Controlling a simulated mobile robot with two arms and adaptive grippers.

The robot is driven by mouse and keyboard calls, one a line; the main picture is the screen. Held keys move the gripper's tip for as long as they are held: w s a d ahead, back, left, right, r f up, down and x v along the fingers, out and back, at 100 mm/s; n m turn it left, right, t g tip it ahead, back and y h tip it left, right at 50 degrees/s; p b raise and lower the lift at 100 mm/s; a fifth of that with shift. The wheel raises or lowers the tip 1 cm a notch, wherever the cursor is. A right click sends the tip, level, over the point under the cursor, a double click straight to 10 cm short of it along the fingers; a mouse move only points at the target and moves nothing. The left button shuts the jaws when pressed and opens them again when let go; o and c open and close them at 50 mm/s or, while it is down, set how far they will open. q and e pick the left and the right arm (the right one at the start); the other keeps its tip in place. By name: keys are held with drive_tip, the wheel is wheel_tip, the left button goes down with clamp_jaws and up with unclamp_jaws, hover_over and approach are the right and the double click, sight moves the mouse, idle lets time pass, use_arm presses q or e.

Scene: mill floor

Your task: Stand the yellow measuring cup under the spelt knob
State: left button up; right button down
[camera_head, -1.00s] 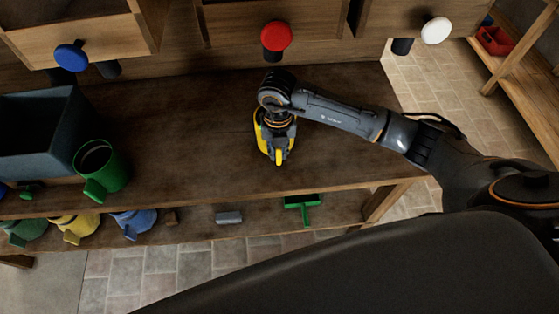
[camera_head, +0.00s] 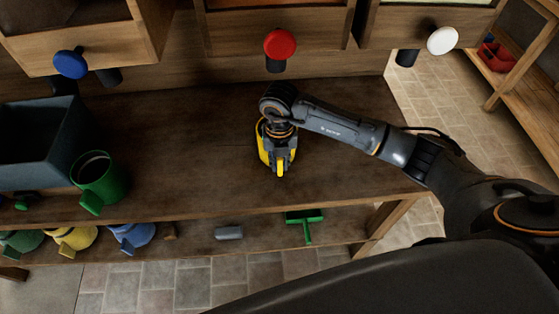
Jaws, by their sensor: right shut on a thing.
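The yellow measuring cup (camera_head: 263,148) is upright on or just above the brown bench top, below and in front of the red knob. My right gripper (camera_head: 279,158) comes down over it from above and is shut on it, hiding much of the cup. Whether its base touches the wood is hard to tell. Three knobs show on the bin fronts: blue (camera_head: 71,64) at left, red (camera_head: 280,44) in the middle, white (camera_head: 442,40) at right. No readable label tells which is spelt. My left gripper is out of view.
A green measuring cup (camera_head: 99,178) and a dark grey bin (camera_head: 38,145) stand at the bench's left. The lower shelf holds yellow (camera_head: 75,240) and blue (camera_head: 132,237) cups, a grey block (camera_head: 229,233) and a green tool (camera_head: 305,217). The bench around my gripper is clear.

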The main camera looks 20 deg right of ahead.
drive_tip(key=c, duration=1.3)
unclamp_jaws()
drive_tip(key=shift+o, duration=0.2)
